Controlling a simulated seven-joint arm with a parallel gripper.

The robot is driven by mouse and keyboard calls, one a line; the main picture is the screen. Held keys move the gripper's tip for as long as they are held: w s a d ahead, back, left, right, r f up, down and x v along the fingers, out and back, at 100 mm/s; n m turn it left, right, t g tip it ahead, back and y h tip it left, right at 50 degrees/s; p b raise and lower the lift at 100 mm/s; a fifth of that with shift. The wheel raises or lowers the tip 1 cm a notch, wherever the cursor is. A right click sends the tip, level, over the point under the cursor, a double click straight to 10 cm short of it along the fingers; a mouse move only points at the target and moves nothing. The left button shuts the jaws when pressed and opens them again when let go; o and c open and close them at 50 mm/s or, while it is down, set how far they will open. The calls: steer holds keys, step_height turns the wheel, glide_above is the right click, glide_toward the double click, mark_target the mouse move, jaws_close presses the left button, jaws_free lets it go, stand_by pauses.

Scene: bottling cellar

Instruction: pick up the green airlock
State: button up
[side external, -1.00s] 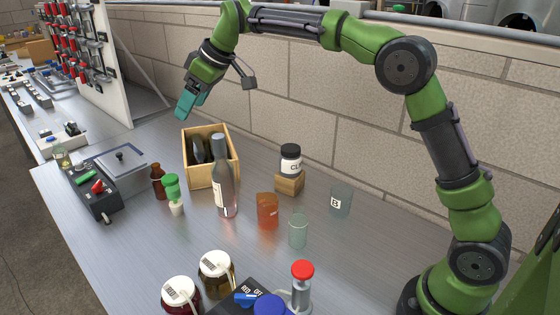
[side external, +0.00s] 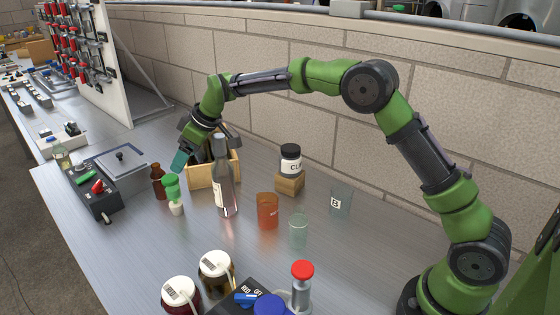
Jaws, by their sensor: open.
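The green airlock (side external: 172,188) is a small green-topped piece with a pale lower part, upright on the metal table in the side external view. A small brown bottle (side external: 158,182) stands just left of it, and a tall clear bottle (side external: 223,185) stands to its right. My gripper (side external: 179,162) has its teal fingers just above the airlock's green top, pointing down at a tilt. It is open. I cannot tell whether a finger touches the airlock. My wrist hides part of the wooden crate behind.
The wooden crate (side external: 214,177) with dark bottles stands close behind. A grey metal box (side external: 122,166) and a control box with a red switch (side external: 95,195) are at left. An amber glass (side external: 267,211) and clear glasses stand right. The table in front of the airlock is clear.

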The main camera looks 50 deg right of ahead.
mark_target(168, 186)
steer(key=x, duration=1.2)
steer(key=shift+w+f, duration=0.25)
steer(key=shift+w, duration=0.15)
steer(key=c, duration=1.1)
